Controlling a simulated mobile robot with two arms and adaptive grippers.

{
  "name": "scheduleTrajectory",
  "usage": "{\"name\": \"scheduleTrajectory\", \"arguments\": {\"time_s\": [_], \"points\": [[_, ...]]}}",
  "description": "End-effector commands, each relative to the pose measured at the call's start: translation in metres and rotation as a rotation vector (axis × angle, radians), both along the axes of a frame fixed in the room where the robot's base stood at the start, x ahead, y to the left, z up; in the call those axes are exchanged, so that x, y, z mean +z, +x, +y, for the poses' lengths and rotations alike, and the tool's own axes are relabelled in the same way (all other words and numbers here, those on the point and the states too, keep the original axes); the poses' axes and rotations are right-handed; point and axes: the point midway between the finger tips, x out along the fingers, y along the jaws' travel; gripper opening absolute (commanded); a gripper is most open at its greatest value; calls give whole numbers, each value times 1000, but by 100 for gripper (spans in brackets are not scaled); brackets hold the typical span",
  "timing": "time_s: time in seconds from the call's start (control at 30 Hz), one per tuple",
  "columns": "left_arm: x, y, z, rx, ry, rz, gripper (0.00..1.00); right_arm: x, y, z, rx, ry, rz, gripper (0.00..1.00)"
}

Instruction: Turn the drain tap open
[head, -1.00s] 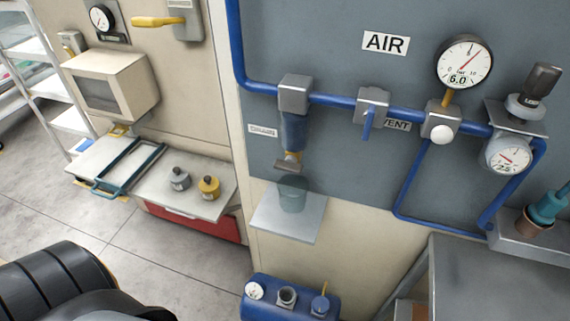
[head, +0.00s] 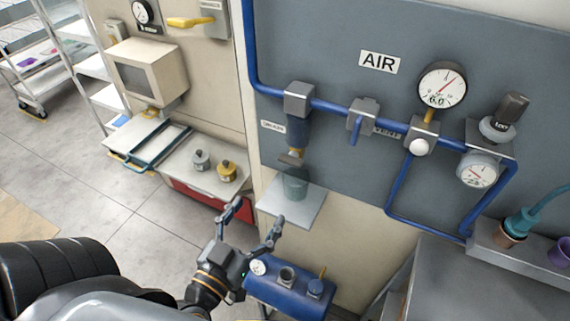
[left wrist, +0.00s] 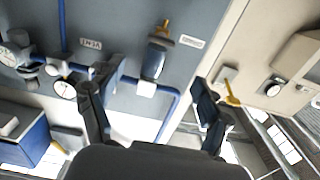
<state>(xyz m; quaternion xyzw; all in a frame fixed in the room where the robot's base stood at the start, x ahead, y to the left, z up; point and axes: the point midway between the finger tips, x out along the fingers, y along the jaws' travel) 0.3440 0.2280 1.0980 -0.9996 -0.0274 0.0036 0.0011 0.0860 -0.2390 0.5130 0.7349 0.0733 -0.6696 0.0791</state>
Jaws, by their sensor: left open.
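The drain tap (head: 291,158) is a small brass-coloured fitting with a flat handle below the dark blue filter bowl (head: 298,129) on the grey wall panel. A label to its left seems to read DRAIN. The tap and bowl also show upside down in the left wrist view, the tap as a yellow piece (left wrist: 162,30). A see-through cup (head: 295,184) stands below the tap on a pale shelf (head: 305,208). My left gripper (head: 258,212) is open and empty, lower and to the left of the tap, apart from it. My right gripper is not in view.
A blue tank (head: 290,292) with a gauge and fittings stands just right of my left gripper. Blue air pipe (head: 335,104) with a vent valve (head: 362,115) and gauges (head: 442,84) runs along the panel. A side shelf (head: 190,180) holds two small weights.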

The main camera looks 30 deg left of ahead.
Motion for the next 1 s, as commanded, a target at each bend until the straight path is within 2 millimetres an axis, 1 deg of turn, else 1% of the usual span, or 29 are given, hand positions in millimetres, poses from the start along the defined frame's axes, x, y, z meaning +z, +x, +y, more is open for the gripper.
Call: {"name": "scheduleTrajectory", "arguments": {"time_s": [0.03,0.17,0.27,0.47,0.7,0.83,1.0], "points": [[6,1,1,3,-1,-8,77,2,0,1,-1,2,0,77],[8,11,2,7,1,-12,77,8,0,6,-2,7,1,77],[10,26,3,6,0,-13,77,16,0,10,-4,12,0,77],[11,64,5,5,-2,-13,77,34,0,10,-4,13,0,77],[10,109,7,4,-1,-11,77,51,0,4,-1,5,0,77],[7,126,8,4,0,-10,77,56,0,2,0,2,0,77],[6,136,9,2,-1,-8,77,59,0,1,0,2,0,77]]}}
